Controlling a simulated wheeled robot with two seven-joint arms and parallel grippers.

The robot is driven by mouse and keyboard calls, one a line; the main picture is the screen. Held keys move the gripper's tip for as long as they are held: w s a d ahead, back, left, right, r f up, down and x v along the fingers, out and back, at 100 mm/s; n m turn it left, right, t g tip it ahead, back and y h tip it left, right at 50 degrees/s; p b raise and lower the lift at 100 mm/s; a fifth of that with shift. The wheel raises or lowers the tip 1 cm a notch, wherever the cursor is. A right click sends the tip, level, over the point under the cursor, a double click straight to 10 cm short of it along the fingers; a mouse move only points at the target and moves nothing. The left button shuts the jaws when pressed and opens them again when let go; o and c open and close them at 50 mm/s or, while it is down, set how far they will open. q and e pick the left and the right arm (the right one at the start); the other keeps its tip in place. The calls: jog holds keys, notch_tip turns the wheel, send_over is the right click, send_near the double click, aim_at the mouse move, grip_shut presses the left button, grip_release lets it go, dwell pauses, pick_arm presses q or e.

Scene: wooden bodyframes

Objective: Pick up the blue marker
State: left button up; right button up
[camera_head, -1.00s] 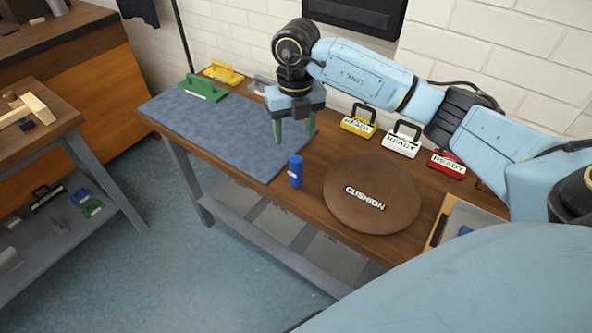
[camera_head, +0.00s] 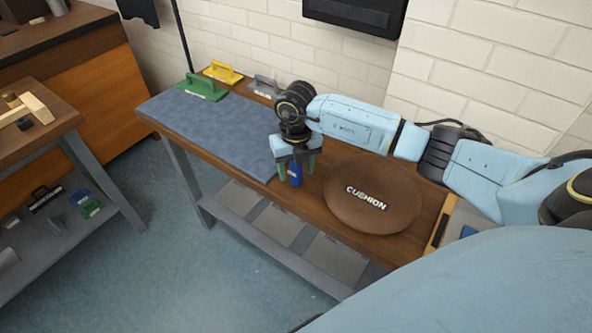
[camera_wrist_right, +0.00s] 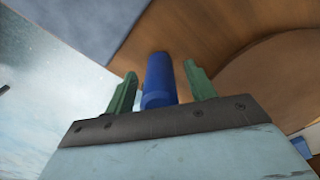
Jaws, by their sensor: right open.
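The blue marker (camera_head: 295,177) is a short blue cylinder standing upright on the wooden table near its front edge, between the grey-blue mat and the brown cushion. My right gripper (camera_head: 296,172) is lowered over it and open. In the right wrist view, the marker (camera_wrist_right: 158,80) stands between the two green fingers of the gripper (camera_wrist_right: 160,88), with a gap on each side. The marker's top is hidden by the gripper in the head view. My left gripper is not in view.
The round brown cushion (camera_head: 372,194) lies just right of the marker. The grey-blue mat (camera_head: 215,130) covers the table's left part, with green (camera_head: 203,88) and yellow (camera_head: 223,72) handled blocks behind. A tray (camera_head: 447,222) sits at the right. The table's front edge is close.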

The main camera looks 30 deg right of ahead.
jog(key=shift+f, duration=0.35)
jog(key=c, duration=1.1)
